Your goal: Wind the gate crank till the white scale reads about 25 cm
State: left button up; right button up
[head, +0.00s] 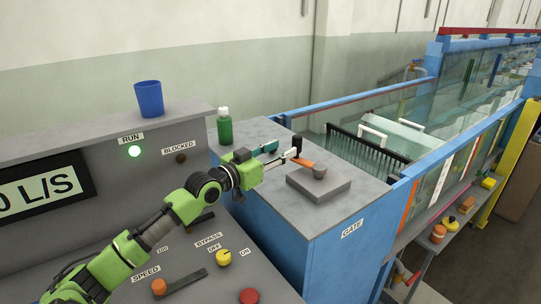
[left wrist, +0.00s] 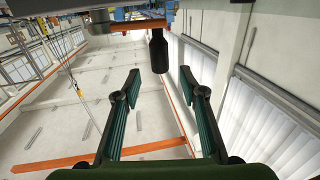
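The gate crank has an orange arm (head: 303,163) on a grey hub (head: 319,172), with an upright black handle (head: 297,145) at its outer end. It sits on a grey block on the blue cabinet marked GATE. My left gripper (head: 280,154) is just left of the handle. In the left wrist view its teal-padded fingers (left wrist: 158,92) are spread wide with nothing between the pads. The black handle (left wrist: 158,52) shows ahead of the gap, near fingertip level, apart from both fingers. A white strip (head: 442,176) on the flume glass may be the scale; its marks are unreadable. My right gripper is not in view.
A green bottle (head: 225,127) stands on the cabinet behind my left gripper. The flume's blue rail (head: 410,168) borders the cabinet on the right. The cabinet top in front of the block is clear.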

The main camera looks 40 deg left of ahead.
pick_arm(q)
jog(key=shift+s+a, duration=0.2)
jog(key=shift+s, duration=1.65)
